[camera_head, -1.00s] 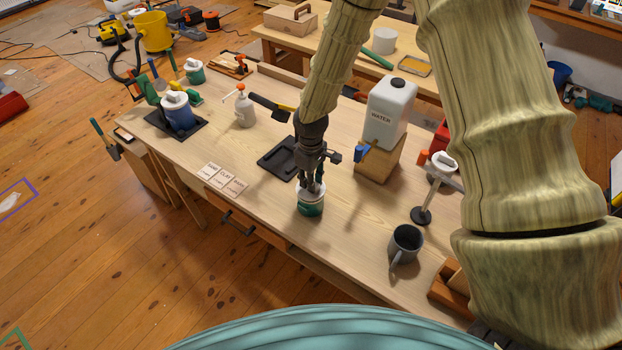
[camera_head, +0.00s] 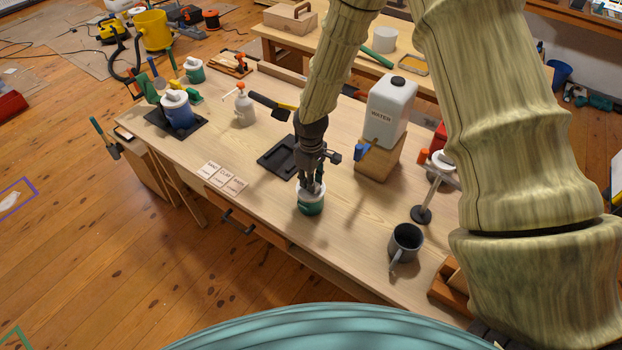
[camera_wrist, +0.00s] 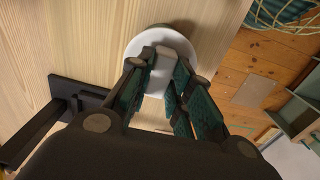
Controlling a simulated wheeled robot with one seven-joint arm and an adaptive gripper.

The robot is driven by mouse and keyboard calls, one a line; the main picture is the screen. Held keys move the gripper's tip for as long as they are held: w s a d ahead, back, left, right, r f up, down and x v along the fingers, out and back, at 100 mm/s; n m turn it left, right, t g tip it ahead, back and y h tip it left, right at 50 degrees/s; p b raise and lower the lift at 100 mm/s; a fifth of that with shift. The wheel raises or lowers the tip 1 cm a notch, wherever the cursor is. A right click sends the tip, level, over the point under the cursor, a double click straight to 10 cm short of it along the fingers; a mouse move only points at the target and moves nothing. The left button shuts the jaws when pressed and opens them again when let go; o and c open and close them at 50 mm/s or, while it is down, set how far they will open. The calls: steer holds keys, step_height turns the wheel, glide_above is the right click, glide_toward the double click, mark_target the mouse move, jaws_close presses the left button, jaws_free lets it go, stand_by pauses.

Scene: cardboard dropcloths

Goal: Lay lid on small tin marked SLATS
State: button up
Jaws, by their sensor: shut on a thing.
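My gripper (camera_head: 313,188) points down at a small green tin (camera_head: 311,208) near the front edge of the workbench. It is shut on the pale knob of a white lid (camera_head: 301,197), which is at the top of the tin. In the wrist view the round white lid (camera_wrist: 134,47) shows beneath the fingers, with its knob (camera_wrist: 164,58) between them. The lid covers most of the tin there. Whether the lid sits flat or slightly above the rim cannot be told. No marking on the tin can be read.
A black tray (camera_head: 277,160) lies behind left of the tin, and label cards (camera_head: 222,178) lie left. A white WATER container (camera_head: 390,108) stands on a wooden block behind right. A grey mug (camera_head: 405,242) and a black-based stand (camera_head: 421,214) are to the right.

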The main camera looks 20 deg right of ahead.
stand_by(0.4)
steer(key=o, duration=0.9)
steer(key=o, duration=0.4)
steer(key=shift+o, duration=0.2)
steer(key=shift+r, duration=0.15)
steer(key=shift+r+p, duration=2.45)
steer(key=shift+r, duration=0.85)
